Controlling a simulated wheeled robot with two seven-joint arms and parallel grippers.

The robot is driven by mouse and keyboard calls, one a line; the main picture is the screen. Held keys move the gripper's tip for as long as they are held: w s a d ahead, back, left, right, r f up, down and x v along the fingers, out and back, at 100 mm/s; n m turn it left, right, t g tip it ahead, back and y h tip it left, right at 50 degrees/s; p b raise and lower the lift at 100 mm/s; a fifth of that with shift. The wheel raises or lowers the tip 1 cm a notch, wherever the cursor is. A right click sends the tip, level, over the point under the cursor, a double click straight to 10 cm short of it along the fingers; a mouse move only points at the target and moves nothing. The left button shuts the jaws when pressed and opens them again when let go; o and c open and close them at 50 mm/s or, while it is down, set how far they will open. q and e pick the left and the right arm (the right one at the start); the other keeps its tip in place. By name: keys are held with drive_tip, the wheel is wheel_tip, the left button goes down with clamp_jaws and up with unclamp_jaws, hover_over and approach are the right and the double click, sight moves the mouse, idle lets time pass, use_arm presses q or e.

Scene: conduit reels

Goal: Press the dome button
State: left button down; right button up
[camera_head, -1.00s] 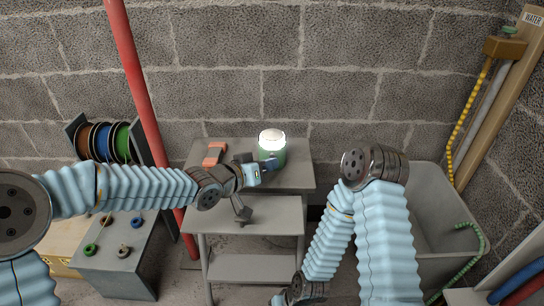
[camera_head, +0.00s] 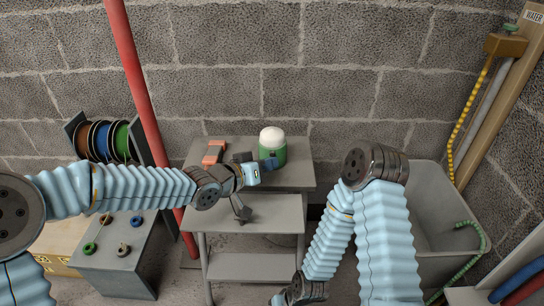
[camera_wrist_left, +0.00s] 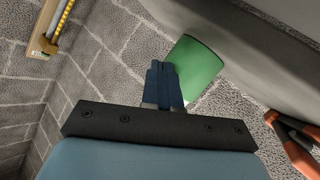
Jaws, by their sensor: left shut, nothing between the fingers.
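The dome button is a green cylinder with a pale rounded dome (camera_head: 272,136) on top, standing on the top shelf of the grey cart. The dome is unlit now. Its green body (camera_wrist_left: 198,66) also shows in the left wrist view, just beyond my fingers. My left gripper (camera_head: 271,163) is shut and empty, its tips low in front of the green body, below the dome. The fingers (camera_wrist_left: 164,84) overlap the body's edge in the left wrist view; I cannot tell whether they touch it. My right gripper is out of view.
The grey cart (camera_head: 215,270) stands against the block wall. An orange-red-handled tool (camera_head: 213,152) lies on its top shelf, left of the button. A red pipe (camera_head: 136,88) rises at left near cable reels (camera_head: 103,140). A grey sink (camera_head: 432,240) is at right.

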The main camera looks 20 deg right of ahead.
use_arm(q)
drive_tip(key=shift+s+a+f+b, duration=0.1)
drive_tip(key=shift+s+a+b, duration=0.05)
drive_tip(key=shift+s+b, duration=0.35)
drive_tip(key=s+b, duration=0.1)
drive_tip(key=s+a+b, duration=0.1)
drive_tip(key=s, duration=0.1)
drive_tip(key=shift+s, duration=0.3)
drive_tip(key=shift+s+a, duration=0.15)
drive_tip(key=shift+s, duration=0.45)
